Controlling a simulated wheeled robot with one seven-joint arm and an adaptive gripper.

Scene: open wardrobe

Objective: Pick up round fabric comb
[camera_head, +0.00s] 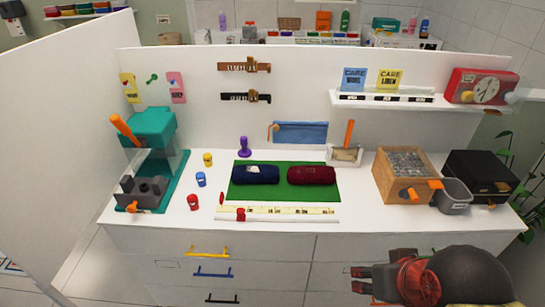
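I cannot surely tell which piece is the round fabric comb. A small red rounded piece (222,198) stands on the white counter just left of the green mat, and a purple knobbed piece (243,146) stands behind the mat. My gripper (358,279) is at the lower right, in front of the counter and away from both pieces. Its dark fingers point left, look apart and hold nothing that I can see.
The green mat (282,205) bears a navy roll (255,174) and a maroon roll (311,175). A teal machine (148,128) stands left. A wooden box (385,184) and a black box (485,170) stand right. Small coloured spools and a ruler (290,211) lie nearby.

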